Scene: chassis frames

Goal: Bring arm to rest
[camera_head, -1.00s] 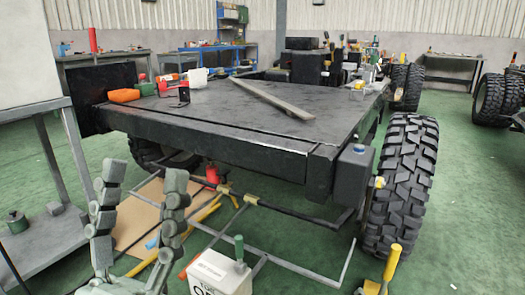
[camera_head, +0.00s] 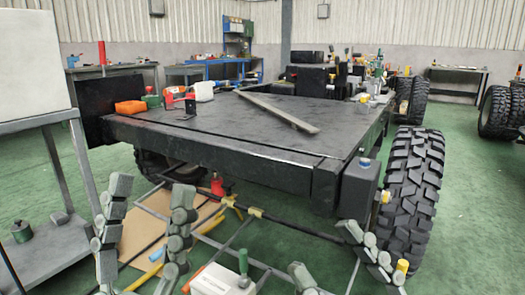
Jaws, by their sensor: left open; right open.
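My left gripper (camera_head: 150,190) is at the lower left of the head view, its two grey segmented fingers pointing up and spread apart. Nothing is between them; floor and a brown cardboard sheet (camera_head: 142,232) show behind. My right gripper (camera_head: 325,252) is at the bottom right of centre, in front of the chassis frame. Its grey fingers are apart, with no held thing visible. Most of both arms is outside the picture.
A black chassis deck (camera_head: 250,120) fills the middle, with a long grey bar (camera_head: 278,112) on it. A large tyre (camera_head: 412,190) stands at right. A white box (camera_head: 212,281) sits low in front. A grey shelf stand (camera_head: 55,250) is at left.

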